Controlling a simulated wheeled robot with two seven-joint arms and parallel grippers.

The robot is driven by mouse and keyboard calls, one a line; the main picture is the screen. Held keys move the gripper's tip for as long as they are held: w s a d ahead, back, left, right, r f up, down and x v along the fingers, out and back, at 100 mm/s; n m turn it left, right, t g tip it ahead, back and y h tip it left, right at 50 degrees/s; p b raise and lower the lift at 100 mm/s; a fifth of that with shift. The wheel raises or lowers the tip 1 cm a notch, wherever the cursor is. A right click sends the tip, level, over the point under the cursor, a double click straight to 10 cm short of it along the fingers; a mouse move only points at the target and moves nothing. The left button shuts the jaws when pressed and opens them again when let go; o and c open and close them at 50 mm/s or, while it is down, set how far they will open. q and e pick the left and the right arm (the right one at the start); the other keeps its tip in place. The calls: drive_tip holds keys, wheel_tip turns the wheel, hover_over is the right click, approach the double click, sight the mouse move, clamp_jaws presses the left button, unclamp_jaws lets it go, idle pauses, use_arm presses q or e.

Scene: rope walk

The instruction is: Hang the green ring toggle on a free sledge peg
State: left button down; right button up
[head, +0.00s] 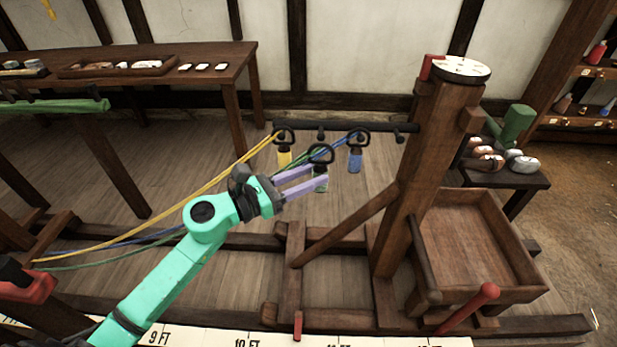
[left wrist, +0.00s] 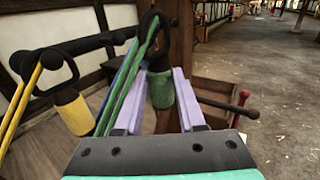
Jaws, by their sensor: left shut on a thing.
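The green ring toggle (left wrist: 161,90) has a green body and a dark ring, with a green rope running to it. My left gripper (head: 322,182) is shut on the green toggle, its purple fingers on either side of the body. In the head view the ring is just below and in front of a middle peg (head: 320,136) of the dark sledge bar; I see no clear contact. The yellow toggle (head: 284,158) hangs at the bar's left end and the blue toggle (head: 356,160) hangs right of the green one. A peg (head: 400,138) near the post is bare. My right gripper is out of view.
A wooden post (head: 432,150) carries the bar, with a diagonal brace below. A wooden tray (head: 478,240) and a red-handled lever (head: 470,308) stand right of it. Yellow, blue and green ropes stretch left from the toggles. A table (head: 215,68) stands behind.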

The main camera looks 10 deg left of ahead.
use_arm(q)
drive_tip(key=w+a+f+b, duration=0.1)
drive_tip(key=w+b, duration=0.2)
drive_tip(key=w, duration=0.5)
drive_tip(key=shift+w+a+f, duration=0.3)
drive_tip(key=shift+a+f, duration=0.05)
drive_tip(key=shift+f, duration=0.05)
idle(0.7)
drive_tip(key=shift+c, duration=2.1)
unclamp_jaws()
drive_tip(key=shift+s, duration=0.1)
